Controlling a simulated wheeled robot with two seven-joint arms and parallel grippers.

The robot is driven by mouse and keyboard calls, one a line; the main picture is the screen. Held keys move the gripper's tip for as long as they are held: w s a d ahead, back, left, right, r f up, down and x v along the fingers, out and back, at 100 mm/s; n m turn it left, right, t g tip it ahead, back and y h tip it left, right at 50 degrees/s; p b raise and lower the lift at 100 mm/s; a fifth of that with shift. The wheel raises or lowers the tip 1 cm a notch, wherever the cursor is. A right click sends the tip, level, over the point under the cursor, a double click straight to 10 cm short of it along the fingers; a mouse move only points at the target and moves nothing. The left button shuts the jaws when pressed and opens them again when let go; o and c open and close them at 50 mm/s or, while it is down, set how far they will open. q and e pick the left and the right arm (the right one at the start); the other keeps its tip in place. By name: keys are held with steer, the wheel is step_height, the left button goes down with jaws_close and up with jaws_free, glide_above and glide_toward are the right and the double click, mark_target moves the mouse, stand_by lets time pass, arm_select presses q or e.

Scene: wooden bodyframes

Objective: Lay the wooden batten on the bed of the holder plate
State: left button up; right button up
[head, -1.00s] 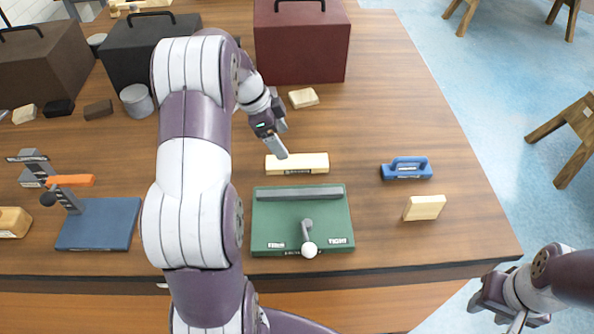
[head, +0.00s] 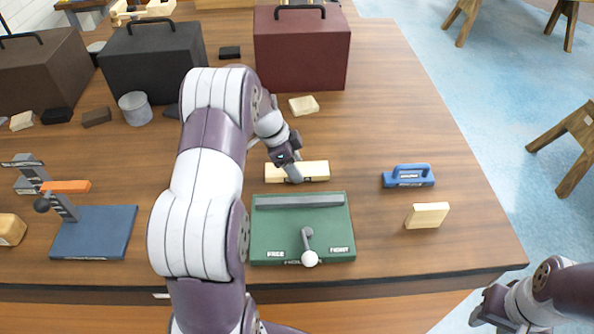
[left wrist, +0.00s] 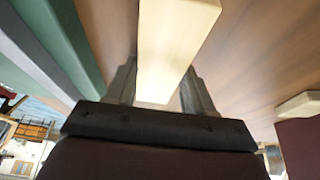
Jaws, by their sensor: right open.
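The pale wooden batten (head: 315,171) lies on the table just behind the green holder plate (head: 275,228). The plate has a raised grey bar along its back and a lever with a white knob (head: 310,258) at its front. My left gripper (head: 293,172) is down at the batten, left of its middle. In the left wrist view the batten (left wrist: 175,40) runs between the two spread fingers (left wrist: 158,88), with a gap showing beside the right finger. My right gripper (head: 488,306) is open and empty, off the table's front right corner.
A blue-handled tool (head: 408,177) and a small wood block (head: 427,215) are right of the plate. A blue base with an orange-handled clamp (head: 95,230) is at left. Toolboxes, including a dark red one (head: 300,50), and a grey can (head: 135,108) stand behind.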

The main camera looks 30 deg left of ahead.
arm_select(q)
steer(key=shift+c, duration=0.5)
steer(key=shift+r, duration=0.3)
steer(key=r, duration=0.2)
steer(key=r+b, duration=0.1)
steer(key=shift+d+r, duration=0.3)
steer(key=shift+r, duration=0.1)
steer(key=d+r, duration=0.6)
steer(key=d, duration=0.5)
steer(key=shift+r+b, duration=0.25)
steer(key=shift+b, duration=0.05)
